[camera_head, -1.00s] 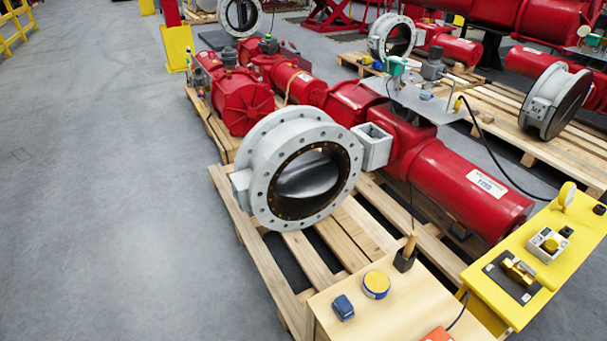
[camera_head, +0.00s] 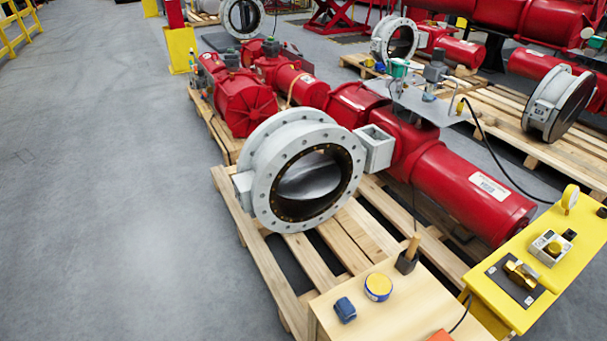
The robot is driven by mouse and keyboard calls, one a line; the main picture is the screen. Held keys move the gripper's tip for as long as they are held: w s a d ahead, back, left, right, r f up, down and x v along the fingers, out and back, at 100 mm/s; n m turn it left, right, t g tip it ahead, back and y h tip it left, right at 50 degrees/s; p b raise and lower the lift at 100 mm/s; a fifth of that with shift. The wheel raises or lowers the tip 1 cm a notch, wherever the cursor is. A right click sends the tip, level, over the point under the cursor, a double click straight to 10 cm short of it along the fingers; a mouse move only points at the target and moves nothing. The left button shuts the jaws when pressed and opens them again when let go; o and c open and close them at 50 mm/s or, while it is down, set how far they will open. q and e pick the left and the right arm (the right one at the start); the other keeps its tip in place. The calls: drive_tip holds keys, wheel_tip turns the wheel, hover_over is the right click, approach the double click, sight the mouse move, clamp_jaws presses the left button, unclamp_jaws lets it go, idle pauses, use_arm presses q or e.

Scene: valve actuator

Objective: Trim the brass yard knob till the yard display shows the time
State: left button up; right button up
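On the yellow bench at the right, a brass fitting (camera_head: 521,272) sits on a dark plate (camera_head: 505,283). Behind it stands a small pale box (camera_head: 549,248) with a round brass-coloured knob (camera_head: 554,249) on it. I cannot tell which brass part is the yard knob. No readable display shows; any digits are too small to make out. Neither of my grippers is in view.
A round gauge (camera_head: 570,199) stands on the yellow bench. A red valve actuator (camera_head: 470,190) lies on a pallet behind. Floor at left is clear.

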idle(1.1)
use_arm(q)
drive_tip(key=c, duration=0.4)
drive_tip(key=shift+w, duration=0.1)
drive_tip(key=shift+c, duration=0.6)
